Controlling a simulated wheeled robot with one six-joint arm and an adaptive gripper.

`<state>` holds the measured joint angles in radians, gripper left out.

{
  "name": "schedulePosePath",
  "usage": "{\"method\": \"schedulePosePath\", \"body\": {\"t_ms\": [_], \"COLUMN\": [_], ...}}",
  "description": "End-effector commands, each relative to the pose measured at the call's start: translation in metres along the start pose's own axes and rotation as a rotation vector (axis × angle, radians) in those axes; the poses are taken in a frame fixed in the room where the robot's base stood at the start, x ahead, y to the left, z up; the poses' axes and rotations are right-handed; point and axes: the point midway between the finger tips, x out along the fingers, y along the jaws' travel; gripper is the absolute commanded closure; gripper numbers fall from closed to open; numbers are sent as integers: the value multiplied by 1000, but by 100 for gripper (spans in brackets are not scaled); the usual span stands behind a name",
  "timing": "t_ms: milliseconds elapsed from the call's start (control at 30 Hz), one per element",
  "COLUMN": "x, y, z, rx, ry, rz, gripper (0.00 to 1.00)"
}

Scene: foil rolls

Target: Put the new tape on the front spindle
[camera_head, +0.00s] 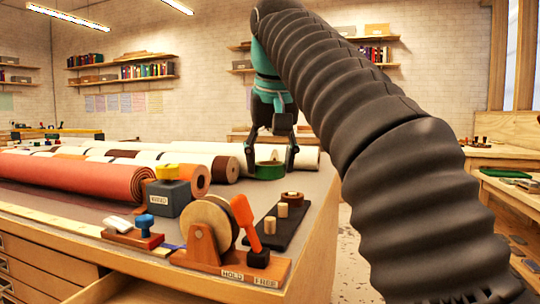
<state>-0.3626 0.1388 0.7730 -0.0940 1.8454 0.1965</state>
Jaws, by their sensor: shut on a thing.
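A green tape roll (269,171) is between the two fingers of my gripper (271,168), which is shut on it. The roll is at the right part of the table, beyond the spindle board; I cannot tell whether it rests on the table or hangs just above it. A dark board (268,237) near the table's right edge has two bare pale spindles, the front spindle (270,225) and one behind it (283,210). A brown roll (292,197) sits at the board's far end.
A wooden stand with a disc (209,232) and an orange lever (243,217), labelled HOLD and FREE, is left of the board. A grey block (171,197), a blue-knobbed stamp (148,225) and large rolls (80,176) lie further left. My arm covers the right side.

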Motion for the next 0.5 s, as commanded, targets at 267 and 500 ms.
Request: {"method": "schedulePosePath", "body": {"t_ms": [267, 500], "x": [15, 31], "y": [1, 0], "z": [7, 13], "rx": [1, -1], "ry": [-1, 0], "rz": [1, 0], "gripper": [77, 77]}}
